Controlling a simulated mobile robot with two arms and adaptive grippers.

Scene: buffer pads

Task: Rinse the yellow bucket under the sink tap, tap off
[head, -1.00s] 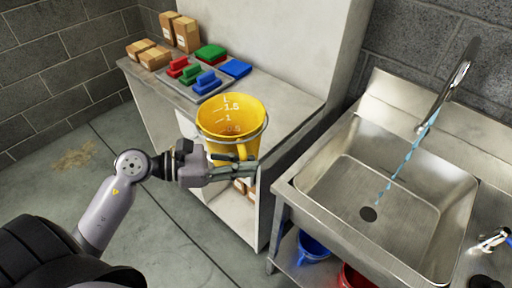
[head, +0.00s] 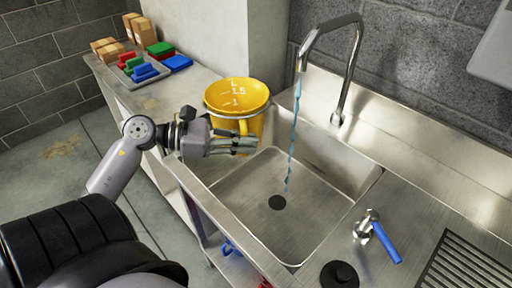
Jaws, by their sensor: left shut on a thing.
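The yellow bucket (head: 237,97) is upright at the left side of the sink, with white volume marks inside. My left gripper (head: 240,144) is shut on its handle side and holds it up. A tap lever with a blue handle (head: 386,243) stands on the counter at the right. My right gripper is not in view.
A counter (head: 190,88) at the left holds cardboard boxes (head: 139,29), a grey tray with coloured blocks (head: 143,72), and green and blue pads (head: 177,63). A ribbed drainboard (head: 465,262) and a round black thing (head: 340,274) are right of the basin. A wall unit hangs upper right.

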